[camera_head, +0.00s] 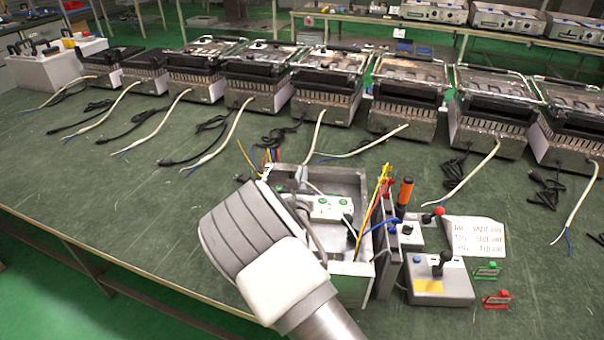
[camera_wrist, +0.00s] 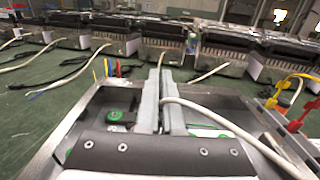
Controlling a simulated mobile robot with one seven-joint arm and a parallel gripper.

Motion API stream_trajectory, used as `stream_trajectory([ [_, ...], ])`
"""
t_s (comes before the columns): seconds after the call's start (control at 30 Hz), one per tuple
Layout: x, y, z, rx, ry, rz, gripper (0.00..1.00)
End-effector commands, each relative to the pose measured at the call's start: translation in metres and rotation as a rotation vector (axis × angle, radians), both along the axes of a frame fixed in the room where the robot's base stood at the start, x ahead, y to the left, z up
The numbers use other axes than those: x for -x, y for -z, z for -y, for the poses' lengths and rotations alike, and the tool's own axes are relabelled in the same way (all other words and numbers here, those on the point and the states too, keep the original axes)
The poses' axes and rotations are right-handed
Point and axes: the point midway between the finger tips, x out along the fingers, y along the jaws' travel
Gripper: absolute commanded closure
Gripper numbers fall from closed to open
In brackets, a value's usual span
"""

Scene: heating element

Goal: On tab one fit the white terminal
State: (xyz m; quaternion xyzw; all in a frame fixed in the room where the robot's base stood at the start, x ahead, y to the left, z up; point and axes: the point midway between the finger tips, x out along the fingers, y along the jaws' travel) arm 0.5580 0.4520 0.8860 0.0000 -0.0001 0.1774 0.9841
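My gripper (camera_wrist: 163,82) has its two grey fingers close together, pointing away over an open metal box (camera_wrist: 80,128). A white wire (camera_wrist: 215,116) leads from between the fingers to the right; its terminal is hidden there and looks gripped. In the head view the white wire (camera_head: 315,188) runs inside the box (camera_head: 349,268), and my arm hides most of the gripper. A white block with green dots (camera_head: 328,208) sits in the box. I cannot make out tab one.
Yellow and red clips (camera_head: 383,182) stand at the box's right wall, beside an orange-handled tool (camera_head: 404,192). A grey switch box (camera_head: 440,284), a written card (camera_head: 474,237) and green and red clips (camera_head: 497,299) lie right. Grills with loose cables line the bench behind.

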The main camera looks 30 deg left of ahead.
Motion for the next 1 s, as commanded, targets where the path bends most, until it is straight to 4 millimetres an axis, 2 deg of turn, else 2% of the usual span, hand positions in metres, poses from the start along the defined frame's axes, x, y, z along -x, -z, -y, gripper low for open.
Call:
stream_trajectory([
  [0.77,0.000,0.021,0.000,0.000,0.000,0.000,1.00],
  [0.8,0.000,0.020,0.000,0.000,0.000,0.000,0.91],
  [0.9,0.000,0.019,0.000,0.000,0.000,0.000,0.73],
  [0.97,0.000,0.019,0.000,0.000,0.000,0.000,0.62],
  [1.0,0.000,0.019,0.000,0.000,0.000,0.000,0.61],
])
